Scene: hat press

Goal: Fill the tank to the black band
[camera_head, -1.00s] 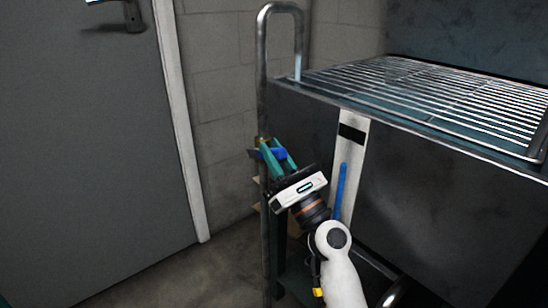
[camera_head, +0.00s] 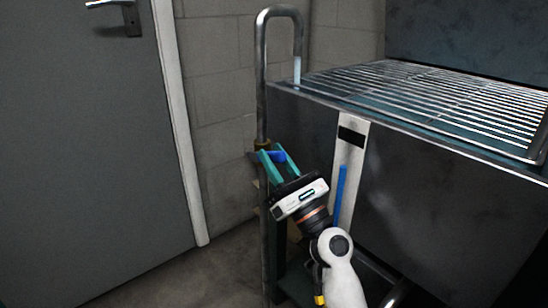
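The tank (camera_head: 440,212) is a dark metal box at the right with a wire rack on top. On its front is a white gauge strip (camera_head: 348,181) with a black band (camera_head: 351,136) near the top. A blue column (camera_head: 341,190) on the strip ends clearly below that band. A blue valve handle (camera_head: 279,156) sits by a brass fitting on the upright pipe (camera_head: 262,95). My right gripper (camera_head: 273,157) has its teal fingers at this handle, one on either side. The contact is too small to judge grip. My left gripper is not in view.
The wire rack (camera_head: 430,95) covers the tank's top. A grey door (camera_head: 90,150) with a lever handle is at the left, beside a block wall (camera_head: 222,110). Bare floor (camera_head: 185,275) shows between the door and the pipe.

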